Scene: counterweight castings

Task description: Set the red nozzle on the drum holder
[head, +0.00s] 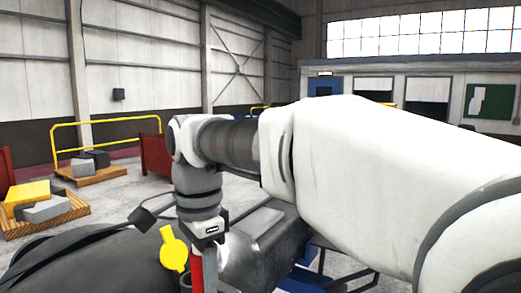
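My gripper (205,270) points down from my wrist, low and left of the middle in the head view. One light grey finger shows, and its tip is at or below the bottom edge of the picture. A narrow red part (196,273), possibly the red nozzle, shows right beside that finger. I cannot tell whether it is gripped or stands behind. A yellow round-ended piece (173,249) is just left of it. I cannot make out the drum holder for certain; my arm hides much of the middle.
A large dark grey casting (95,268) fills the lower left under my gripper. Pallets with grey blocks (46,210) and a yellow block (27,193) stand on the floor at left. A yellow rail (105,122) and a red bin (155,155) are behind. A blue frame (300,278) is lower right.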

